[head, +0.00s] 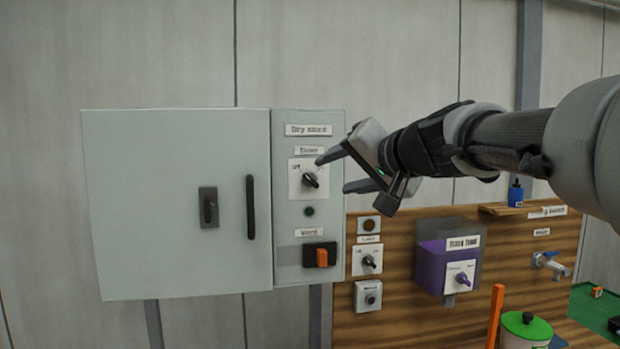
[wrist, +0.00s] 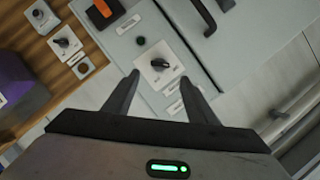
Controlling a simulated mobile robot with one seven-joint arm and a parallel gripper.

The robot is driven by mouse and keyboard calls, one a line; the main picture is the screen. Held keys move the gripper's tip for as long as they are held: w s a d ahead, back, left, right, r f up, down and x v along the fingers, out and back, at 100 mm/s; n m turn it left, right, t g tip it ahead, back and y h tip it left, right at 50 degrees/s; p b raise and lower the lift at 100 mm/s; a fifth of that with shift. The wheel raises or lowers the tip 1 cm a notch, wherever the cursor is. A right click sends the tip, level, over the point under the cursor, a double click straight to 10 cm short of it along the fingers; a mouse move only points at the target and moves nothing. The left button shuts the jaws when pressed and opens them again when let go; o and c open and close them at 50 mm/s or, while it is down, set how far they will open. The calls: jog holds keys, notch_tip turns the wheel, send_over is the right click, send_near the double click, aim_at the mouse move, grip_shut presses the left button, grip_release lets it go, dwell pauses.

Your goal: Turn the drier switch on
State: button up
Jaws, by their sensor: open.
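The drier switch (head: 310,180) is a black rotary knob on a white square plate, below a small label on the right-hand strip of a grey cabinet. Its pointer is tilted in the head view. In the wrist view, the drier switch (wrist: 159,64) lies just beyond and between my fingertips. My gripper (head: 332,174) is open and empty, to the right of the knob and facing the panel. In the wrist view, my gripper (wrist: 160,77) has its two fingers spread on either side of the knob's plate. I cannot tell whether a finger touches anything.
Below the knob are a dark green lamp (head: 309,211) and an orange rocker switch (head: 322,257). The cabinet door (head: 165,200) with a black handle (head: 250,207) is shut at left. A wooden board (head: 400,318) carries other knobs and a purple tank (head: 430,262).

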aim_at(312, 182)
jog(key=p+x, duration=0.1)
jog(key=x, duration=0.8)
jog(key=shift+w+a, duration=0.1)
jog(key=shift+w, duration=0.15)
jog(key=c, duration=1.1)
jog(key=shift+f, duration=0.15)
